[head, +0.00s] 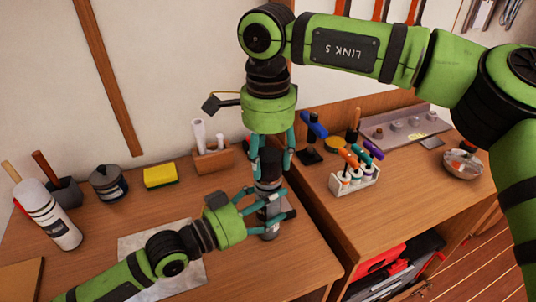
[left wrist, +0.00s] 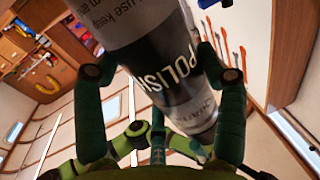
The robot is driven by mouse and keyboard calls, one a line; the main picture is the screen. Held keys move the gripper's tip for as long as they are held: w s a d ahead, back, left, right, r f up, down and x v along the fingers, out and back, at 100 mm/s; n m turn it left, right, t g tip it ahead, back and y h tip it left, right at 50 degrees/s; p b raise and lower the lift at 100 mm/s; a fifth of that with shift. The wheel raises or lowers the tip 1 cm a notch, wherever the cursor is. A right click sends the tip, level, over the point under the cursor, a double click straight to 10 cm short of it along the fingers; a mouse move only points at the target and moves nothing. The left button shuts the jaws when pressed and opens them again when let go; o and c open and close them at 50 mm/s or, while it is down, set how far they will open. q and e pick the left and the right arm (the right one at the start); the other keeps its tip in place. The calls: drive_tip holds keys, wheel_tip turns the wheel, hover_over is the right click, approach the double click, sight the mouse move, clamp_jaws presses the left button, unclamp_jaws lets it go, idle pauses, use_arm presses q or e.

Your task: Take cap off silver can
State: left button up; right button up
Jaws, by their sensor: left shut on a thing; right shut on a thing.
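In the left wrist view the can (left wrist: 165,75), black and silver with "POLISH" lettering, fills the space between the left fingers (left wrist: 160,85). My right gripper (head: 271,165) points straight down over the can and is shut on its dark top, where the cap is. The fingers hide most of the cap, so I cannot tell whether it is apart from the can.
A white can (head: 48,215), dark tin (head: 107,183), yellow sponge (head: 160,177) and wooden holder (head: 213,157) stand left. A pale sheet (head: 190,285) lies at the front.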

sight(268, 154)
drive_tip(key=shift+r, duration=0.2)
idle(0.4)
drive_tip(key=shift+r, duration=0.9)
drive_tip(key=shift+r, duration=2)
use_arm(q)
drive_tip(key=o, duration=1.8)
drive_tip(key=shift+c, duration=0.2)
